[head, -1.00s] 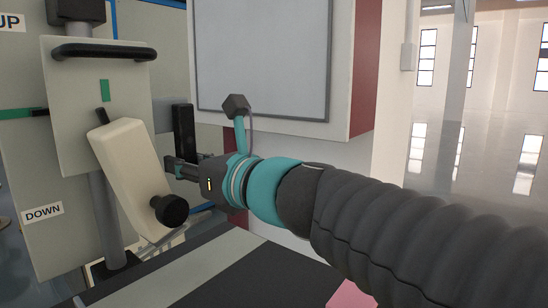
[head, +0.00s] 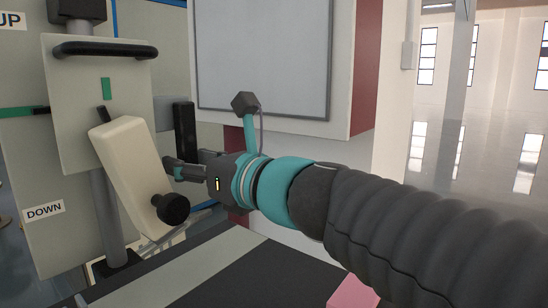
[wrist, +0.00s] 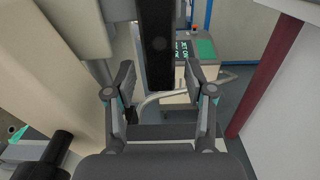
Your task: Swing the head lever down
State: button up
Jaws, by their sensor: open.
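A black upright bar (head: 185,130), which looks like the lever's grip, stands just behind my gripper. In the wrist view the bar (wrist: 157,45) runs down from the top edge between the finger tips. My gripper (wrist: 160,76) is open, with one finger on each side of the bar in that picture; I cannot tell if either touches it. In the head view my gripper (head: 178,168) is right of a cream arm (head: 128,160) with a black knob (head: 172,208). The cream arm slants down to the right. The bar's mounting is hidden.
UP (head: 10,20) and DOWN (head: 43,210) labels are on the panel at left. A white cabinet (head: 265,60) stands behind my gripper. A pink block (head: 352,292) is at the front edge. In the wrist view a console (wrist: 200,65) stands beyond the bar.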

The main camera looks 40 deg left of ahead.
jog(key=d, duration=1)
jog(key=shift+d, duration=0.3)
